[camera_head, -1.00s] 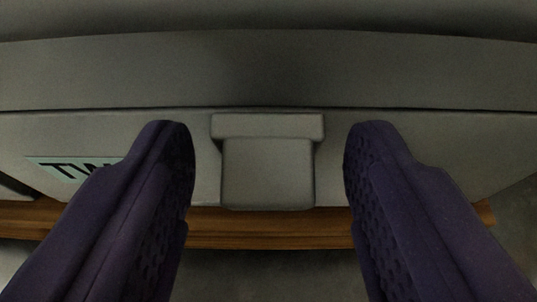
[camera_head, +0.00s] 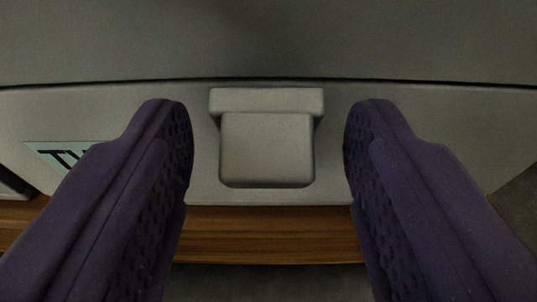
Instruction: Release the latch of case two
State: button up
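A grey case (camera_head: 430,110) fills the upper part of the head camera view. Its latch (camera_head: 267,148), a grey tab with a wider bar along its top, sits on the case's front face at the middle of the view. A pale green label (camera_head: 62,153) at the left shows the start of "TW"; a finger hides the rest. My gripper (camera_head: 268,145) is open, with a dark purple finger on each side of the latch. Gaps show between the latch and both fingers, and nothing is held.
A brown wooden table edge (camera_head: 265,222) runs below the case front. A dark part (camera_head: 12,185) shows at the left edge beside the label. Grey floor (camera_head: 275,280) shows below the table edge.

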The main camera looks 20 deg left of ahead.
jog(key=p+v, duration=0.2)
jog(key=v, duration=0.6)
jog(key=shift+p, duration=0.4)
jog(key=shift+f, duration=0.1)
jog(key=shift+g+h, duration=0.3)
jog(key=shift+g, duration=0.3)
jog(key=b+x, duration=0.1)
jog(key=x, duration=0.2)
jog(key=r+b+x, duration=0.1)
jog(key=x, duration=0.3)
jog(key=shift+w+a+r+b, duration=0.15)
jog(key=shift+w+a+b, duration=0.05)
jog(key=shift+w+b, duration=0.15)
jog(key=shift+w+a, duration=0.1)
jog(key=shift+w, duration=0.2)
